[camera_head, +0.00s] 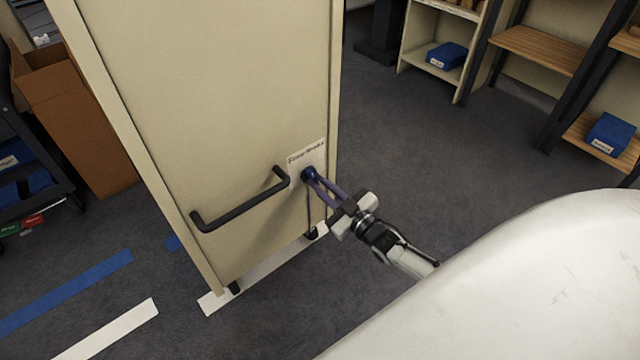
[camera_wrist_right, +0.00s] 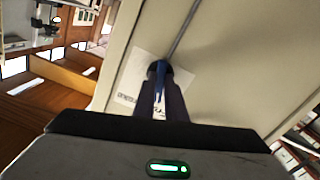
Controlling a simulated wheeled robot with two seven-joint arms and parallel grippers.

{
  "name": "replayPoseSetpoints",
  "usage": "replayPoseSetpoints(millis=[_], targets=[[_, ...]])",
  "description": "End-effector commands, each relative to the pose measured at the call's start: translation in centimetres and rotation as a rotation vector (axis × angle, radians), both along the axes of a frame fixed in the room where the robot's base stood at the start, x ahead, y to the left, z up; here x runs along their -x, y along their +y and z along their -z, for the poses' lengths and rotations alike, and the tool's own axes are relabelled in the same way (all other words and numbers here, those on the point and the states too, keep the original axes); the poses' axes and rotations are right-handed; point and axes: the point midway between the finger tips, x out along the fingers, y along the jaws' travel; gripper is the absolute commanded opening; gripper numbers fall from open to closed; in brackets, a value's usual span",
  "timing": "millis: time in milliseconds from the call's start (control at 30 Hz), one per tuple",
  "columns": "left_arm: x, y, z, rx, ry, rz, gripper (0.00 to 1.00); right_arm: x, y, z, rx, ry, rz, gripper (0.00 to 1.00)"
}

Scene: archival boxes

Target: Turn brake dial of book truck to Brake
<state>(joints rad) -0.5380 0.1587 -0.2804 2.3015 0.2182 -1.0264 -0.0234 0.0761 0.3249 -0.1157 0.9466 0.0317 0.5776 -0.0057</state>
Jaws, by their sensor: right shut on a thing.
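The book truck (camera_head: 215,90) is a tall cream cabinet with a black bar handle (camera_head: 240,208) on its end panel. My right gripper (camera_head: 316,180) reaches in from the lower right and is shut on the dial. In the right wrist view the blue dial (camera_wrist_right: 158,72) shows between the fingers, with the label (camera_wrist_right: 130,85) behind it. The fingers hide part of the dial, so its setting is unclear. My left gripper is out of view.
A brown cardboard box (camera_head: 75,120) and a dark cart (camera_head: 30,160) stand left of the truck. Shelves with blue boxes (camera_head: 447,56) stand at the back right. Blue and white tape (camera_head: 110,330) marks the floor. Grey carpet is clear right of the truck.

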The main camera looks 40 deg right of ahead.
Motion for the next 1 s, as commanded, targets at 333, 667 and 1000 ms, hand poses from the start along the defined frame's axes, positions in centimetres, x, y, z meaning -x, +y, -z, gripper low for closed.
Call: replayPoseSetpoints(millis=[333, 667, 1000], targets=[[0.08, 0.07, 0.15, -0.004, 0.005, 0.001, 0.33, 0.09, -0.04, 0.08, -0.329, 0.027, -0.002, 0.0], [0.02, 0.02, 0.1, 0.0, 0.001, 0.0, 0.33, 0.1, -0.1, 0.14, -0.629, 0.051, 0.0, 0.0], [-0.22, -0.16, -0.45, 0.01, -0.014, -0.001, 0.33, 0.09, -0.09, 0.13, -0.845, 0.067, -0.001, 0.0]])
